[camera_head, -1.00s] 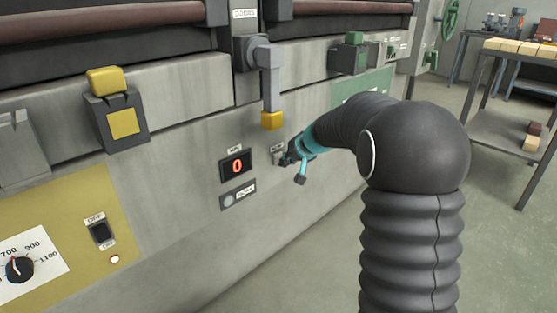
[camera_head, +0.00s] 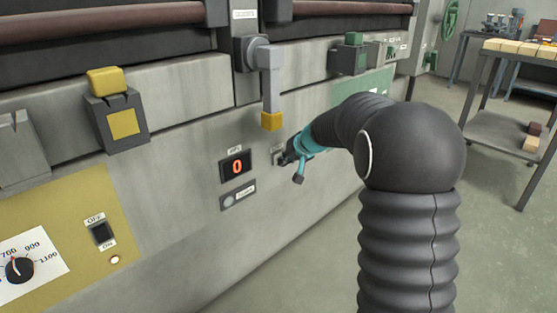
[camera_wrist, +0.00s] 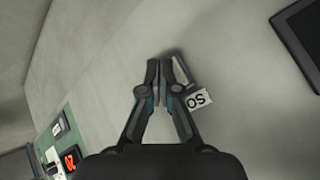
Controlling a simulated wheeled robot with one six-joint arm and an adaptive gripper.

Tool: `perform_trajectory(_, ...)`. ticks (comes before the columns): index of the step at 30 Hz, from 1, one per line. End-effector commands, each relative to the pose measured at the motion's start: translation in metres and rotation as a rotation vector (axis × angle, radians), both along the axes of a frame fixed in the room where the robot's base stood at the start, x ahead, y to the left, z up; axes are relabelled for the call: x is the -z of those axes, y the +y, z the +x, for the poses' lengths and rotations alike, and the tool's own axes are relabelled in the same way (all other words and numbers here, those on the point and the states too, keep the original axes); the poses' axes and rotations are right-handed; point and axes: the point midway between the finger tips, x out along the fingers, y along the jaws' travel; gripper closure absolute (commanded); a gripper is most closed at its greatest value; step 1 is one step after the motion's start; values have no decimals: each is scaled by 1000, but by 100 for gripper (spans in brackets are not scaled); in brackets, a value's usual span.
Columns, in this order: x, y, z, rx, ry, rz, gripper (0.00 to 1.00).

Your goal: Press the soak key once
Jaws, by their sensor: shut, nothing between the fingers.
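My gripper (camera_head: 284,159) is shut and empty, with its tips at the front panel, just right of the red display. In the wrist view its fingertips (camera_wrist: 160,66) are together over the grey panel. A small white label reading "SO", partly covered, (camera_wrist: 198,100) lies beside the right finger. A light grey edge (camera_wrist: 181,72), likely the soak key, shows by that fingertip and is mostly hidden. I cannot tell whether the tips touch it. The display (camera_head: 236,167) shows a red 0.
Below the display is a plate with a round grey lamp or button (camera_head: 230,200). A grey lever with a yellow end (camera_head: 271,120) hangs just above my gripper. An OFF/ON switch (camera_head: 102,233) and temperature dial (camera_head: 18,269) are at left. Floor at right is open.

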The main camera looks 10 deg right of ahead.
Motion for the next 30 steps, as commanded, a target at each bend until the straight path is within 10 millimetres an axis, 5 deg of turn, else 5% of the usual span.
perform_trajectory(30,1,-8,-11,0,0,0,100)
